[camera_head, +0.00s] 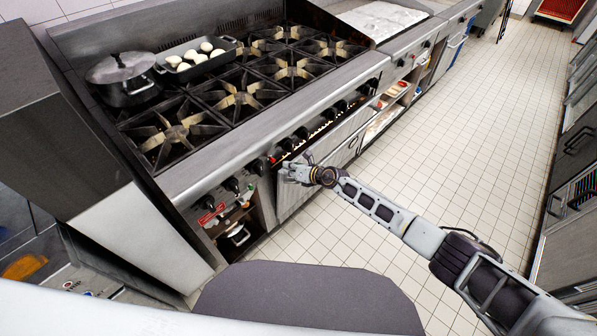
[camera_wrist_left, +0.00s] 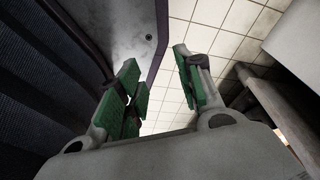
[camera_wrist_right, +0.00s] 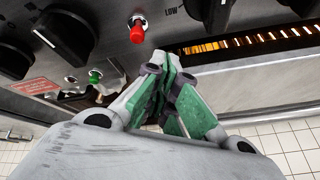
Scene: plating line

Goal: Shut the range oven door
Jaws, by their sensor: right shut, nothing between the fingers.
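The range oven door (camera_head: 323,163) is a grey steel panel below the range's control panel. It stands nearly upright, with a glowing orange gap along its top edge. The gap and the door's upper edge (camera_wrist_right: 258,80) also show in the right wrist view. My right gripper (camera_head: 297,168) is at the door's left upper part, just below the knobs. Its green-padded fingers (camera_wrist_right: 170,62) are together and empty, close to the door's top edge; I cannot tell if they touch it. My left gripper (camera_wrist_left: 155,62) shows only in its wrist view, fingers apart and empty.
The range (camera_head: 240,90) has several burners, a lidded pot (camera_head: 124,78) and a pan of pale round items (camera_head: 197,60). Black knobs (camera_wrist_right: 65,35) and a red button (camera_wrist_right: 137,32) sit close to my right gripper. The tiled floor (camera_head: 470,110) on the right is clear.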

